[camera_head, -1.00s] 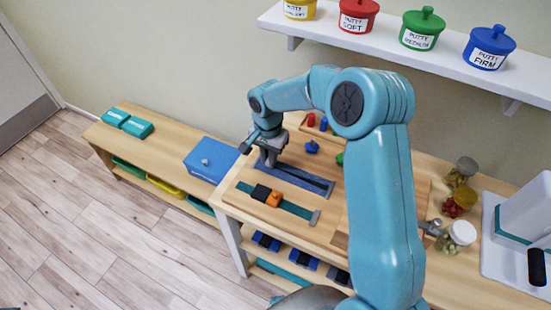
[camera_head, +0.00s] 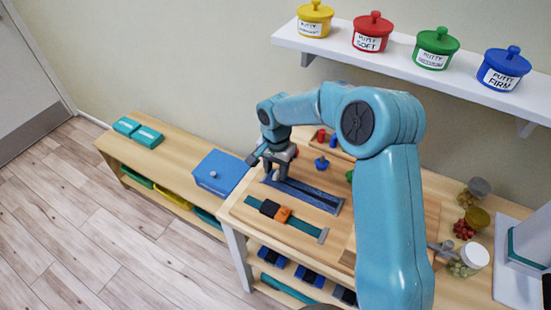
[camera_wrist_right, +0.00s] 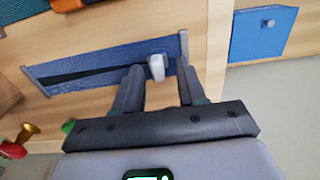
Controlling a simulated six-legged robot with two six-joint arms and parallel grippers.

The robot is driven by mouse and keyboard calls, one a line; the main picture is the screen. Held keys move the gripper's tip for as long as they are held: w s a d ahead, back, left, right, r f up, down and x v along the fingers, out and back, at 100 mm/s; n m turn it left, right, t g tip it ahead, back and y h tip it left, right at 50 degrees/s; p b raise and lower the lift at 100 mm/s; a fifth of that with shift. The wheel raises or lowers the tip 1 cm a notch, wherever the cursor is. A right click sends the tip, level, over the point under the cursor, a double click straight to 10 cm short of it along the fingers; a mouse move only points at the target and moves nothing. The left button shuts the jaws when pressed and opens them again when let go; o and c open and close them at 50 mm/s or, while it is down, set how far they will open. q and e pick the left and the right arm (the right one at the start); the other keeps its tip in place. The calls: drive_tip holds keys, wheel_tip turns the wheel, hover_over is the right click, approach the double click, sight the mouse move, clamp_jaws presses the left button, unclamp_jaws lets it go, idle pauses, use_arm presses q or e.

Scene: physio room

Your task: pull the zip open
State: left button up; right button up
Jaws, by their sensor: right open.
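The blue zip strip (camera_head: 318,196) lies on the sloped wooden board, with a dark line along its middle. In the right wrist view the zip strip (camera_wrist_right: 110,62) has a dark band along it and grey bars at both ends. The pale zip pull (camera_wrist_right: 156,67) stands near the end by the blue box. My right gripper (camera_head: 270,170) is over the far left end of the strip. In the wrist view its open fingers (camera_wrist_right: 158,78) are on either side of the pull, with gaps visible; I cannot tell their height exactly. My left gripper is not in view.
A teal strap with an orange and black buckle (camera_head: 275,210) lies in front of the zip. A blue box (camera_head: 220,172) stands on the low bench to the left. Small pegs (camera_head: 321,163) stand behind the zip. Jars (camera_head: 470,258) stand at right. A shelf (camera_head: 400,62) holds putty pots.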

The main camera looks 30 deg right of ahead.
wheel_tip(320, 180, up, 16)
idle(0.3)
drive_tip(key=shift+w+a, duration=0.1)
idle(0.4)
